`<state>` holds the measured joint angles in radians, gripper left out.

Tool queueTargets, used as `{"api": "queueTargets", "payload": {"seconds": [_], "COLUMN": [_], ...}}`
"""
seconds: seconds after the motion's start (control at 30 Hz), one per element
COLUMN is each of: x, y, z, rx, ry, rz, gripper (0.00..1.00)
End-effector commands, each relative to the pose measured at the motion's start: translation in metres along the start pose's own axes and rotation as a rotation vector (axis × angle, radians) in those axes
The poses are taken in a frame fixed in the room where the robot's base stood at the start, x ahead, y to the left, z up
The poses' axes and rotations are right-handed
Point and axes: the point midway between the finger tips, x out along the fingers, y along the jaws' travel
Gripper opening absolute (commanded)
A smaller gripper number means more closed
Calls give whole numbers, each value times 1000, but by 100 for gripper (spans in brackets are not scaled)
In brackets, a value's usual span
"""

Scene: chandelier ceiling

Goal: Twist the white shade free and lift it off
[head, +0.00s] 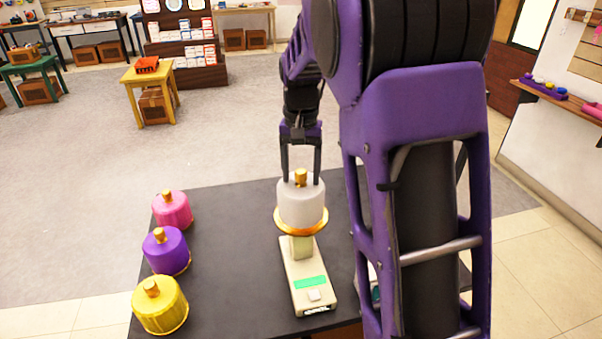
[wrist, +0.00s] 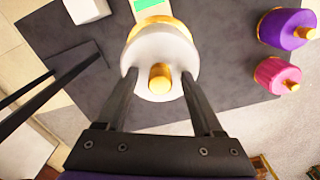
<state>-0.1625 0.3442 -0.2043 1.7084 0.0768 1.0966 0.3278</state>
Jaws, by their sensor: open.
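The white shade (head: 301,204) is a rounded cylinder with a gold rim below and a gold knob (head: 300,177) on top. It sits upright on a beige stand (head: 305,278) with a green strip on its base. My gripper (head: 301,172) is above the shade, its two fingers pointing down on either side of the knob. In the wrist view the open fingers (wrist: 163,85) flank the shade's top and the gold knob (wrist: 160,78). The fingers are apart from the knob. Whether they touch the shade (wrist: 160,52) I cannot tell.
Pink (head: 173,210), purple (head: 166,251) and yellow (head: 160,304) shades stand along the left of the dark table (head: 232,230). My arm hides the table's right side. A white block (wrist: 87,10) shows in the wrist view. The table between the coloured shades and the stand is clear.

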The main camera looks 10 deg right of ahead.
Motion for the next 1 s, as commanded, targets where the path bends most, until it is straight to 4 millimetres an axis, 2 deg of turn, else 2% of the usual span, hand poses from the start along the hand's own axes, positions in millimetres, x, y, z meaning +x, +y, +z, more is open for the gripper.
{"api": "queueTargets", "payload": {"seconds": [0.27, 0.6, 0.67, 1.0], "x": [1, 1, 1, 0], "y": [0, 0, 0, 0], "z": [0, 0, 0, 0], "rx": [0, 0, 0, -52], "ry": [0, 0, 0, 1], "rz": [0, 0, 0, 0], "gripper": [68, 9, 0, 0]}}
